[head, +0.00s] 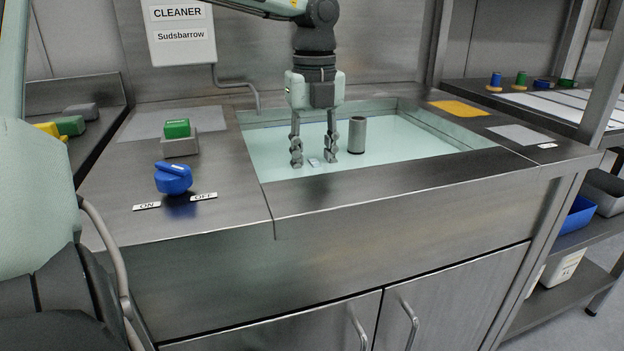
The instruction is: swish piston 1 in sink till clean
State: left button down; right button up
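A grey upright cylinder (357,135), which looks like the piston, stands in the pale blue-green liquid of the sink (470,137). I cannot read any number on it. My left gripper (313,159) points down over the sink, just left of the cylinder. Its two fingers are spread apart, and the cylinder is outside them, beside the right finger. A small pale piece (314,162) shows between the fingertips; I cannot tell what it is or whether they touch it. My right gripper is out of view.
A blue knob (173,178) with ON and OFF labels and a green button (177,129) on a grey block sit left of the sink. A white cleaner box (180,32) hangs behind with a spout pipe (250,87). A yellow pad (459,108) lies right of the sink.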

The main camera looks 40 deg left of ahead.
pick_arm(q)
jog(key=shift+a, duration=0.15)
jog(key=shift+w+a+r, duration=0.1)
jog(key=shift+w+a, duration=0.2)
jog(key=shift+a, duration=0.15)
notch_tip(320, 180, up, 13)
jog(key=p, duration=0.8)
dwell(0.5)
jog(key=shift+p, duration=0.3)
dwell(0.8)
notch_tip(320, 180, up, 4)
jog(key=shift+f+p, duration=0.1)
jog(key=shift+p, duration=1.15)
jog(key=shift+f, duration=0.1)
